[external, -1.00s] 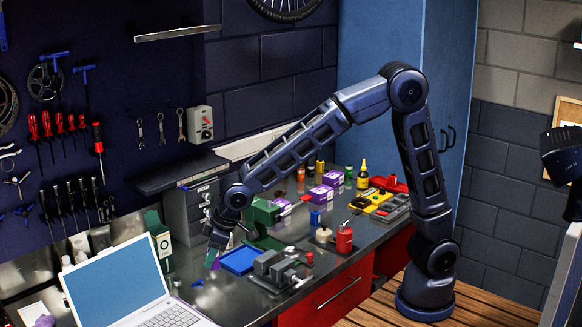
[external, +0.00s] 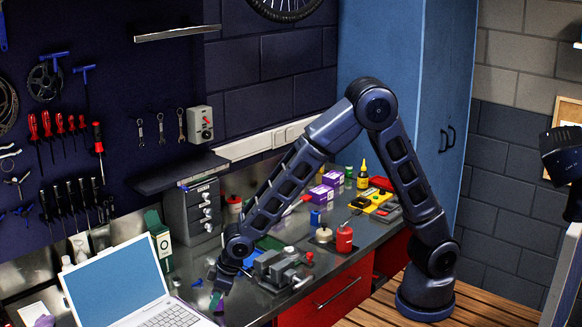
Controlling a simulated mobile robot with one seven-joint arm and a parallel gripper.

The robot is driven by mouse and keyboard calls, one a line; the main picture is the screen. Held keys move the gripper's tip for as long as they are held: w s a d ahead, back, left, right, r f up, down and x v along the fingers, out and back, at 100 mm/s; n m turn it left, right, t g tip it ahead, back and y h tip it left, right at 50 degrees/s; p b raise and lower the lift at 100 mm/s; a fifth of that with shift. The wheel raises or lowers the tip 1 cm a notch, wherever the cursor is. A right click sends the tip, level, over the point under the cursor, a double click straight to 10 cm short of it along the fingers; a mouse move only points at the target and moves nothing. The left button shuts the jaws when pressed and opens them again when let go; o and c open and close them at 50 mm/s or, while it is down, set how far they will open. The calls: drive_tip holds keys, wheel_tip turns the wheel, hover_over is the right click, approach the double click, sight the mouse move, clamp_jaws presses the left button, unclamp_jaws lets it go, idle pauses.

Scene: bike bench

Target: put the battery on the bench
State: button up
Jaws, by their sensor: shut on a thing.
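My gripper (external: 221,287) is low over the front of the grey bench (external: 195,262), just right of the laptop. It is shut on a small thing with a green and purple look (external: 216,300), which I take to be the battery. The battery is mostly hidden by the fingers and is small in the view. I cannot tell whether it touches the bench top.
The open laptop (external: 118,278) stands close on the left of my gripper. A grey vise-like block (external: 280,270) is close on the right. A blue tray (external: 268,243) is partly hidden behind my arm. A small blue piece (external: 197,283) lies nearby.

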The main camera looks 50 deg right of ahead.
drive_tip(key=shift+f, duration=0.35)
drive_tip(key=shift+f, duration=0.1)
drive_tip(key=o, duration=1)
drive_tip(key=shift+o, duration=0.2)
drive_tip(key=v, duration=1.2)
